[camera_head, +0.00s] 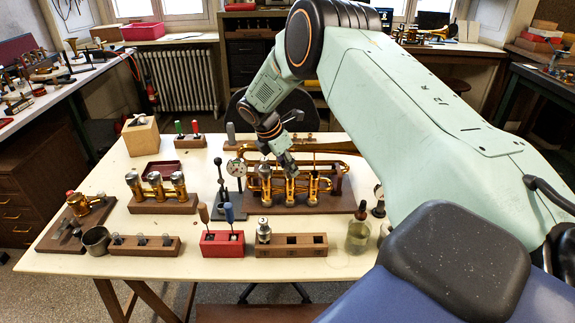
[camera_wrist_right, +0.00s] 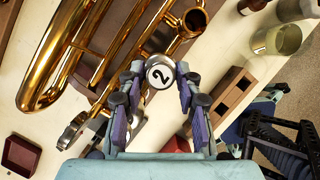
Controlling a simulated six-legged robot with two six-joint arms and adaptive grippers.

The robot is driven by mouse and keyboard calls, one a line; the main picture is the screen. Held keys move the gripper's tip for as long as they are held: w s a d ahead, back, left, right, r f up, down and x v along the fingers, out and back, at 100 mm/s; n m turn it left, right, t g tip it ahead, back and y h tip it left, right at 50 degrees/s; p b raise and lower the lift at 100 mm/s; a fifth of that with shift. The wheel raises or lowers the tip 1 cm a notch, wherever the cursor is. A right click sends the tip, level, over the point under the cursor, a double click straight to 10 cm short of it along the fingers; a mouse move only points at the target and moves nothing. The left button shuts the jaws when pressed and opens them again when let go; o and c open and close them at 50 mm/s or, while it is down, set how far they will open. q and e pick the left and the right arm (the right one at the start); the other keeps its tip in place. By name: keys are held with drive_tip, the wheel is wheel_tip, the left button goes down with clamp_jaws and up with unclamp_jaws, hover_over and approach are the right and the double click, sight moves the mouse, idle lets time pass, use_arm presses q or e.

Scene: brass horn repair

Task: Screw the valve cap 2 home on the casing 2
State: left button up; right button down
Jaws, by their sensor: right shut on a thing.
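The brass horn (camera_head: 325,182) lies on a wooden base on the table, with its upright valve casings in a row. My right gripper (camera_head: 289,166) is over the middle casing (camera_head: 290,188), which I take to be casing 2. In the right wrist view the gripper (camera_wrist_right: 159,80) is shut on the valve cap 2 (camera_wrist_right: 160,72), a round pale cap with a black "2", one finger on each side. The cap and the gripper hide the casing top below, so I cannot tell how far down the cap sits. My left gripper is not in view.
In front stands a wooden block (camera_head: 305,239) with a part marked "3" and two empty square wells. A red tool holder (camera_head: 222,251), a dial gauge stand (camera_head: 232,195) and a glass bottle (camera_head: 358,232) stand close by.

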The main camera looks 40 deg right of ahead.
drive_tip(key=shift+w+d+f+m+g+b, duration=0.1)
drive_tip(key=shift+m+g+b, duration=0.35)
drive_tip(key=shift+m, duration=0.75)
drive_tip(key=shift+m+g+b, duration=0.55)
drive_tip(key=shift+m+b, duration=0.25)
drive_tip(key=shift+m, duration=0.6)
drive_tip(key=c, duration=0.9)
unclamp_jaws()
drive_tip(key=shift+o, duration=0.4)
drive_tip(key=shift+w, duration=0.1)
